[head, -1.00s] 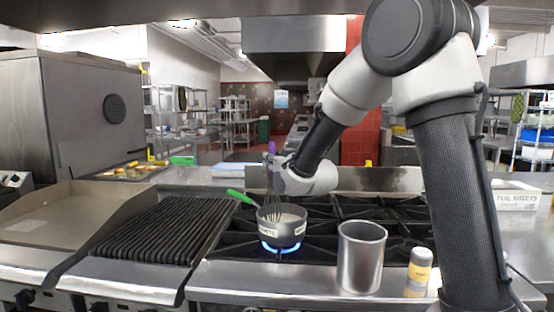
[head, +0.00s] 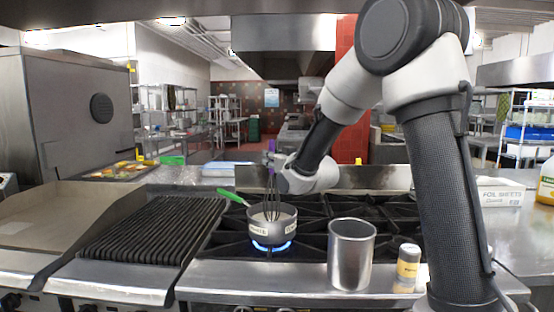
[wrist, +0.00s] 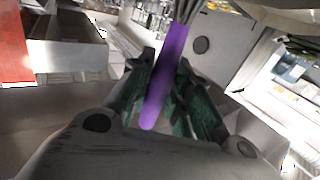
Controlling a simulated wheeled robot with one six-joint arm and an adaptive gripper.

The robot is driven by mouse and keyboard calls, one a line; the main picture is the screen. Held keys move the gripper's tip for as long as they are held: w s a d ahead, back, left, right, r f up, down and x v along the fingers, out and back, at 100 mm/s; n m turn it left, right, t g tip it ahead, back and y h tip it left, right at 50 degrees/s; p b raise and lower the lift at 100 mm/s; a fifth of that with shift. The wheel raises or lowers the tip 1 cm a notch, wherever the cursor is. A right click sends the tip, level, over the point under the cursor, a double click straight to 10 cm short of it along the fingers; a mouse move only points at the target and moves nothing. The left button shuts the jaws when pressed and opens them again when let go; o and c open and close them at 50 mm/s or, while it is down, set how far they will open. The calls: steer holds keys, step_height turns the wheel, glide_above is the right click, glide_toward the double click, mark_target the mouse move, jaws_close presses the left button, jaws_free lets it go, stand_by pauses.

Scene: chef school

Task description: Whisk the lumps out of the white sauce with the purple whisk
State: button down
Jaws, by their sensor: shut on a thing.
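The purple whisk shows its handle (wrist: 165,75) in the wrist view, upright between the fingers of my gripper (wrist: 170,90), which is shut on it. In the head view the whisk's wire head (head: 271,200) hangs down into a small saucepan (head: 272,229). Pale sauce (head: 285,212) shows inside; lumps are too small to tell.
A tall metal canister (head: 351,256) and a yellow-labelled shaker (head: 407,265) stand on the front ledge, right of the saucepan. A ribbed grill (head: 150,232) lies to the left. A foil box (head: 500,192) and a yellow bottle (head: 546,182) stand on the right counter.

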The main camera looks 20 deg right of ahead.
steer(key=shift+r, duration=5.3)
